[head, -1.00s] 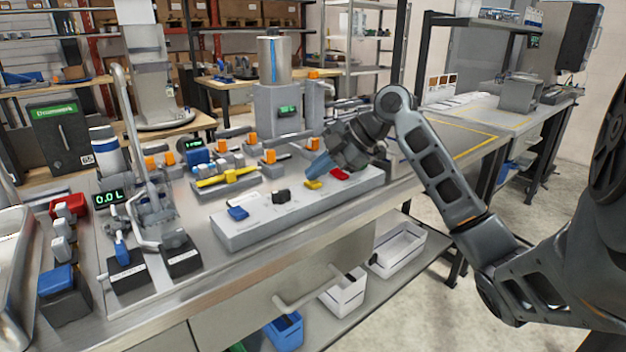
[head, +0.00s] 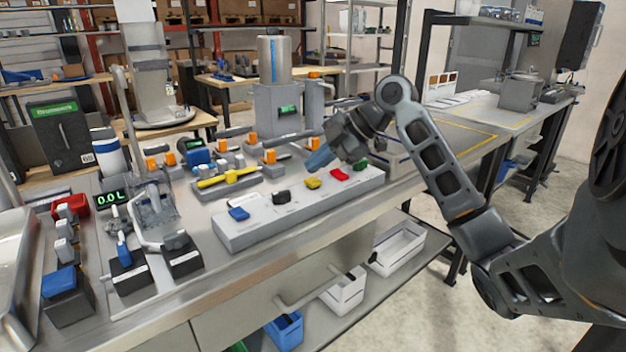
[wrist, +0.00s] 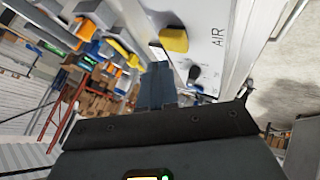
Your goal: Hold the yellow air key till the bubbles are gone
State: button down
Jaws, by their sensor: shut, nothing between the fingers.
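The yellow air key (head: 313,183) is on the pale key panel (head: 245,233), between a black key (head: 281,197) and a red key (head: 340,174). In the wrist view the yellow key (wrist: 174,40) is near the top, beside the printed word AIR. My gripper (head: 316,162) is shut and empty, its blue fingertips just above and behind the yellow key, apart from it as far as I can see. The fingers also show in the wrist view (wrist: 156,80). I cannot make out any bubbles in these frames.
A blue key (head: 238,213) and a green key (head: 361,164) are also on the panel. Behind it are pipes with orange handles and a yellow-handled valve (head: 228,178). A clear vessel (head: 153,208) stands left, by a display (head: 111,198) reading 0.0 L.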

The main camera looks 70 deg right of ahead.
aim_at(315, 181)
jog(key=shift+r+p, duration=1.3)
jog(key=shift+r, duration=1.15)
dwell(1.2)
notch_tip(315, 181, up, 4)
jog(key=m+h+p, duration=0.2)
jog(key=m+p, duration=0.1)
jog(key=m, duration=0.5)
jog(key=m+h+p, duration=0.1)
jog(key=m+p, duration=0.2)
jog(key=m, duration=0.5)
jog(key=m+h+p, duration=0.2)
jog(key=m+p, duration=0.1)
jog(key=m, duration=0.6)
jog(key=shift+a+f+g+h+p, duration=0.1)
jog(key=shift+f+g+h+p, duration=0.05)
jog(key=shift+g+h+p, duration=0.2)
jog(key=shift+f, duration=0.1)
